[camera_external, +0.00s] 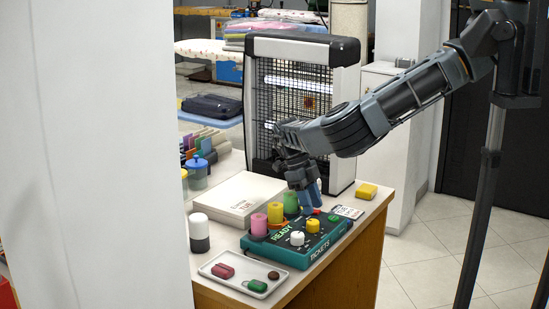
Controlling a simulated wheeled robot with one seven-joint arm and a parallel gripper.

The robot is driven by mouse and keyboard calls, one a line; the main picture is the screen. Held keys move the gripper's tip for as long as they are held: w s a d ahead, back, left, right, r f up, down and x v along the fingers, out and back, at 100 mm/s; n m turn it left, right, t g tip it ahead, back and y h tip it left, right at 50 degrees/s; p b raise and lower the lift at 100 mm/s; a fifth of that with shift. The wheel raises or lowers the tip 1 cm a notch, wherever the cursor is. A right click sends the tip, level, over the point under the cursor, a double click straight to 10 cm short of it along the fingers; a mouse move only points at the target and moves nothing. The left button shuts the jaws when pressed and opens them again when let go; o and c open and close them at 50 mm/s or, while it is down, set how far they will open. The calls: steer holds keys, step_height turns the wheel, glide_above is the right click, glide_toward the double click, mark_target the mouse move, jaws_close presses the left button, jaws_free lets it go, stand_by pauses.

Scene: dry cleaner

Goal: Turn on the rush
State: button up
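A teal control box (290,252) lettered READY and TICKETS sits on the counter. I cannot read a rush label. Pink (259,225), yellow (275,213) and green (291,203) cylinders stand along its back left edge. A white knob (297,239), a yellow knob (313,226), a small red piece (316,212) and a green button (334,218) are on its top. My gripper (311,206) points down over the box's back part, close behind the yellow knob and red piece. Its blue tips look close together, but their gap is not clear. Contact cannot be told.
A white tray (226,287) with small red and green items lies in front left. A white-and-black bottle (199,237) and white box (229,201) stand left. A caged heater-like unit (344,110) is behind. A yellow block (366,191) and card (347,212) lie right, near the counter edge.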

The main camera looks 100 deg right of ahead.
jaws_close()
steer(key=shift+a, duration=0.1)
steer(key=shift+s+a+t+h, duration=0.1)
steer(key=shift+a+t+h, duration=0.05)
steer(key=shift+t+h, duration=0.4)
steer(key=shift+s+r+t+h, duration=0.1)
steer(key=shift+s+t+h, duration=0.05)
steer(key=shift+t+h, duration=0.3)
steer(key=shift+o, duration=0.7)
jaws_free()
